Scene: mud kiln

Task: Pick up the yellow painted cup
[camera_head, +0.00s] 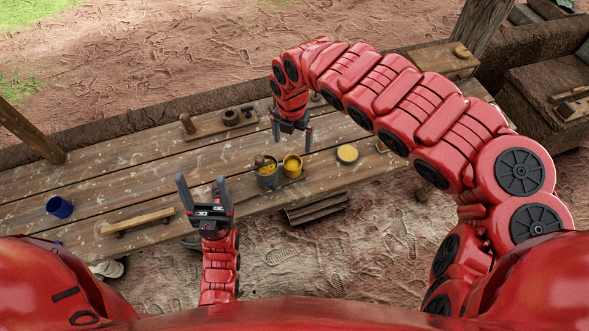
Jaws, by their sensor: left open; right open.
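The yellow painted cup (292,166) stands upright on the wooden table (130,178), right beside a grey cup (267,180) with yellow inside. My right gripper (291,148) is open and points down just above and behind the yellow cup; its right finger is close to the cup's far rim. I cannot tell if they touch. My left gripper (202,184) is open and empty, pointing up near the table's front edge, to the left of the grey cup.
A blue cup (59,207) stands at the left. A wooden bar (138,222) lies near the front edge. A tray (218,126) with small dark pots is at the back. A round yellow-topped piece (347,154) lies right of the yellow cup. The table's left middle is clear.

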